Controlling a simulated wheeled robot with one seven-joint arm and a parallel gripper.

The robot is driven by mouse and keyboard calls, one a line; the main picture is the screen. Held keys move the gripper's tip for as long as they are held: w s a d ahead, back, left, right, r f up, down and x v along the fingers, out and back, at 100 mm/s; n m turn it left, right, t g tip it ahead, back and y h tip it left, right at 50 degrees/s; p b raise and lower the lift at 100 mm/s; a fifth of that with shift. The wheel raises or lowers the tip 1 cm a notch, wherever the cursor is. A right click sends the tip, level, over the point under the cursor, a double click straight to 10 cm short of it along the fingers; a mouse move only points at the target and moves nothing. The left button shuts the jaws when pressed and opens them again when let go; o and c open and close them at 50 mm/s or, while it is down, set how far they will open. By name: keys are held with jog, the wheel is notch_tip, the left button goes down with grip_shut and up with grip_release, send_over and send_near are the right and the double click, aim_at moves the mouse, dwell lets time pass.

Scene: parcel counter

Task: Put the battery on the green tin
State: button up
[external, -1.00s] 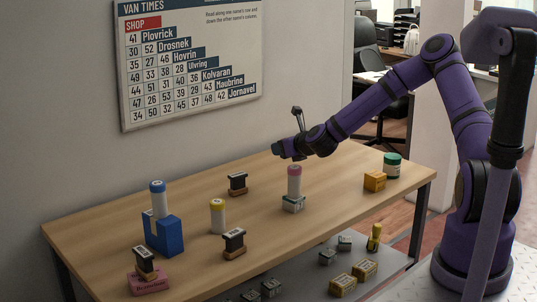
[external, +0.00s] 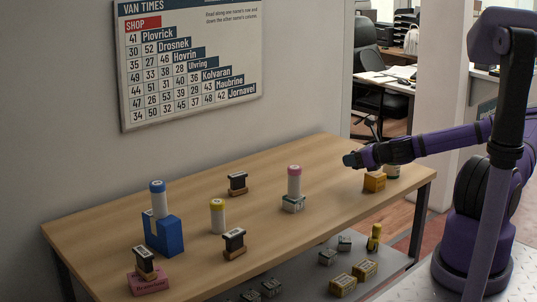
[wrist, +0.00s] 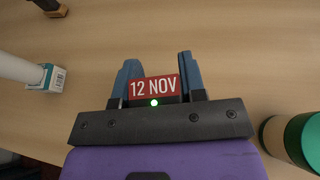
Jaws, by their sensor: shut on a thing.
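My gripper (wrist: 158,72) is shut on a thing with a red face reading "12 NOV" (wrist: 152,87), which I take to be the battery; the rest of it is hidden. In the external view my gripper (external: 347,160) is above the right part of the table, and the held thing cannot be made out there. The green tin (wrist: 303,140), pale with a green lid, stands at the lower right of the wrist view, apart from the fingers. In the external view its pale body (external: 393,173) shows below my arm, which hides its lid.
An orange box (external: 374,183) stands beside the tin, under my arm. A pink-capped white cylinder (external: 294,182) stands on a small box left of it. Further left are yellow-capped (external: 217,217) and blue-capped (external: 158,200) cylinders and several dark pieces. Bare wood lies between.

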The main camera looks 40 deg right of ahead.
jog(key=shift+n+y, duration=0.6)
jog(key=shift+y, duration=0.1)
jog(key=s+d, duration=0.1)
jog(key=s, duration=0.1)
jog(key=s+d+r, duration=0.1)
jog(key=s, duration=0.2)
jog(key=s+d, duration=0.2)
jog(key=shift+s+r, duration=0.2)
jog(key=shift+r, duration=0.15)
jog(key=s+d+r+n+y, duration=0.1)
jog(key=s+d+r, duration=0.25)
jog(key=s, duration=0.55)
send_over(392, 166)
jog(key=w+d, duration=0.2)
jog(key=w, duration=0.1)
jog(key=shift+w+f+g, duration=0.1)
jog(key=shift+f+g, duration=0.3)
jog(key=shift+f, duration=1.8)
jog(key=shift+f, duration=0.1)
jog(key=o, duration=1)
jog(key=shift+c, duration=0.2)
